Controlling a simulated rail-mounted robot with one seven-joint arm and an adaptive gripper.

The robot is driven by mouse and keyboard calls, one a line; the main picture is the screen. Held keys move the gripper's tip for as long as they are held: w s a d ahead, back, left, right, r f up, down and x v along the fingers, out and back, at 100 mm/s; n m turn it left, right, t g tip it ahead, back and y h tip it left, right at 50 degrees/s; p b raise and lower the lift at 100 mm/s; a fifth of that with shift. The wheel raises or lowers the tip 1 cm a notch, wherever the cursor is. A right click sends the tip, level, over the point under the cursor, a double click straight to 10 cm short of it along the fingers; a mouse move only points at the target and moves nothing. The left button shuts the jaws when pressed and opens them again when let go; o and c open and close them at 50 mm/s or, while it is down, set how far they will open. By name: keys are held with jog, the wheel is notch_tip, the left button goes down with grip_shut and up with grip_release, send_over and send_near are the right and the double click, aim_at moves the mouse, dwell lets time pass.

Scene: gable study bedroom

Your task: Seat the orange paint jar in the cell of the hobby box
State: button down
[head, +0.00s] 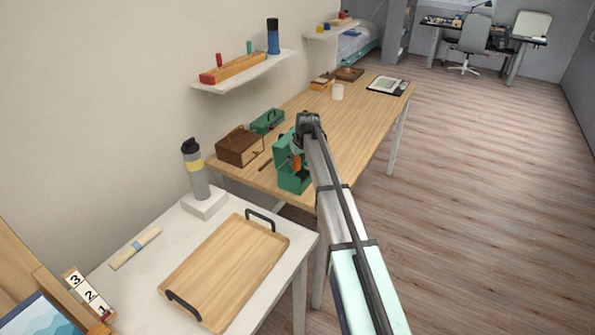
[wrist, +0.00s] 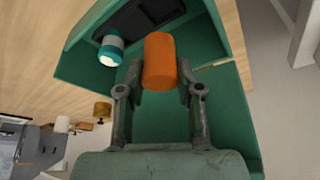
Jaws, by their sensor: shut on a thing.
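The orange paint jar (wrist: 160,60) is between the fingers of my gripper (wrist: 161,82), which is shut on it. In the head view the jar (head: 297,164) is a small orange patch, partly hidden by my arm. The green hobby box (wrist: 235,115) lies around and below the jar in the wrist view; in the head view the box (head: 290,181) stands on the wooden desk. A teal and white jar (wrist: 111,50) is in the box, left of the orange jar. A dark recess (wrist: 145,17) shows beyond. I cannot tell whether the orange jar touches the box.
A brown wooden box (head: 240,147) and a smaller green box (head: 267,121) stand behind the hobby box on the wooden desk (head: 352,127). A white table (head: 150,270) in front bears a wooden tray (head: 225,270) and a bottle (head: 194,170).

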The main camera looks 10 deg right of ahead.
aim_at(298, 169)
jog(key=shift+s+f, duration=0.35)
jog(key=shift+f, duration=0.4)
jog(key=shift+f+b, duration=0.9)
jog(key=shift+f, duration=1.45)
jog(key=shift+f, duration=0.2)
jog(key=c, duration=0.8)
grip_release()
jog(key=shift+o, duration=0.2)
jog(key=shift+r, duration=0.1)
jog(key=b+v, duration=0.3)
jog(key=v, duration=0.9)
jog(key=shift+r, duration=0.1)
